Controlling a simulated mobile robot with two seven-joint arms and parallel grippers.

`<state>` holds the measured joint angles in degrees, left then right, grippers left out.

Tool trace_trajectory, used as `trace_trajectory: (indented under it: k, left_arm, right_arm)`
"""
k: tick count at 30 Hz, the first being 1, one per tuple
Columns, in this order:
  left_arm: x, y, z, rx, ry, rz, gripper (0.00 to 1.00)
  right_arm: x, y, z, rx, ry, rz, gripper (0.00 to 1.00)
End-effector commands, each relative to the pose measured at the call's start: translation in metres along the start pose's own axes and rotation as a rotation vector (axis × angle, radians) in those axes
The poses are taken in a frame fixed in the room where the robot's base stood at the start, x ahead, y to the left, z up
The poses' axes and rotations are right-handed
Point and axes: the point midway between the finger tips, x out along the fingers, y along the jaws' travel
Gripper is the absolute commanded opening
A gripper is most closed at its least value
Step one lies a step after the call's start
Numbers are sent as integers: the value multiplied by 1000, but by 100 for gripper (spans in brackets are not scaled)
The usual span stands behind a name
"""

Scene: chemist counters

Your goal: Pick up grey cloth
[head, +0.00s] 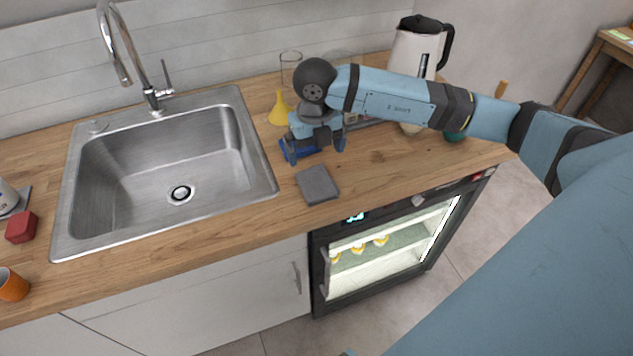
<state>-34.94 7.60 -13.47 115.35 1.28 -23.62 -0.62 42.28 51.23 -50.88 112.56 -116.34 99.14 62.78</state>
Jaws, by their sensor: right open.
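The grey cloth (318,185) lies folded in a flat square on the wooden counter, to the right of the sink and near the counter's front edge. My right gripper (317,154) is open and points down, just behind the cloth in the picture. Its fingers are apart and nothing shows held between them. A dark blue object lies on the counter at the gripper and is partly hidden by it. My left gripper is not in the head view.
A steel sink (258,162) with a tall faucet is left of the cloth. A yellow funnel (281,110), a clear glass (291,62) and a white kettle (414,50) stand behind. A lit glass-fronted cabinet (385,262) is below the counter. Bare wood lies right of the cloth.

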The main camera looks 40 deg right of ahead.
Motion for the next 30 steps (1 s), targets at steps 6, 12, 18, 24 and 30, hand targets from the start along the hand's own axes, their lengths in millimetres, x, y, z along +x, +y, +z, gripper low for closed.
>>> trace_trajectory:
  k: [6, 12, 18, 24, 30]
  left_arm:
    - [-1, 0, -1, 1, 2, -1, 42]
    - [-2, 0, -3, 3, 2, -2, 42]
    - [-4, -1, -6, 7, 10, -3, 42]
    - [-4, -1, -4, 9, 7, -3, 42]
    - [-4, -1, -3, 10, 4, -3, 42]
  right_arm:
    - [29, 0, 0, -1, 1, 1, 100]
    - [45, 0, -3, -1, 4, 1, 100]
    - [75, 0, -5, -1, 2, 2, 100]
    - [85, 1, -5, -2, 0, 3, 100]
    - [84, 1, -5, -2, 0, 3, 88]
